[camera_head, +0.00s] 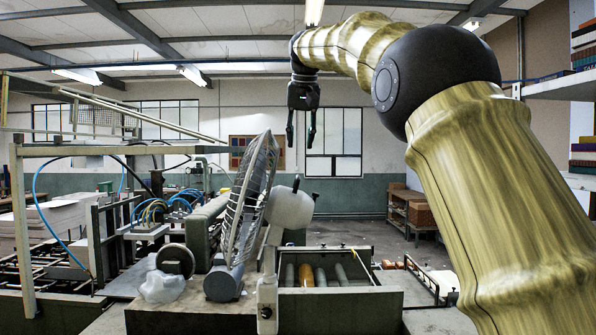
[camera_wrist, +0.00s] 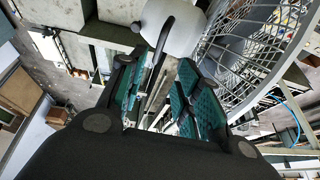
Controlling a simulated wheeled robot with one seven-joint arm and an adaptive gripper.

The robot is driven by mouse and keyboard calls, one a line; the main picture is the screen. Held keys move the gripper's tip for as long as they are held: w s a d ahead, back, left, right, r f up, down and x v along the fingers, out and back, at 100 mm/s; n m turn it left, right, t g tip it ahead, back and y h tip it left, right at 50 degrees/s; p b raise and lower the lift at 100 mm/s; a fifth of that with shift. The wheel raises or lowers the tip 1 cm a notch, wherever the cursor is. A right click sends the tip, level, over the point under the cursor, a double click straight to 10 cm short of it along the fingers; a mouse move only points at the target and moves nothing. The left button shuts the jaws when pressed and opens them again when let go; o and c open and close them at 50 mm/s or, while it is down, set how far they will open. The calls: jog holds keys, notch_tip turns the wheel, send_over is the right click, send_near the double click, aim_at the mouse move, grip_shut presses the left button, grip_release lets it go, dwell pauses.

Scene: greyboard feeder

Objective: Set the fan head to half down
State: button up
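A grey fan stands in the middle of the head view, its round wire cage (camera_head: 247,200) turned to the left and tilted slightly upward.
A crumpled translucent bag (camera_head: 162,286) lies left of the base. A roller bed (camera_head: 340,274) is behind to the right. Feeder machinery with hoses fills the left. Air around my gripper is free.

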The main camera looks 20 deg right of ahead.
aim_at(298, 176)
jog(key=p+x, duration=0.2)
jog(key=x, duration=0.8)
jog(key=shift+d+f+p, duration=0.2)
jog(key=shift+p, duration=0.2)
jog(key=shift+a+r, duration=0.1)
grip_shut()
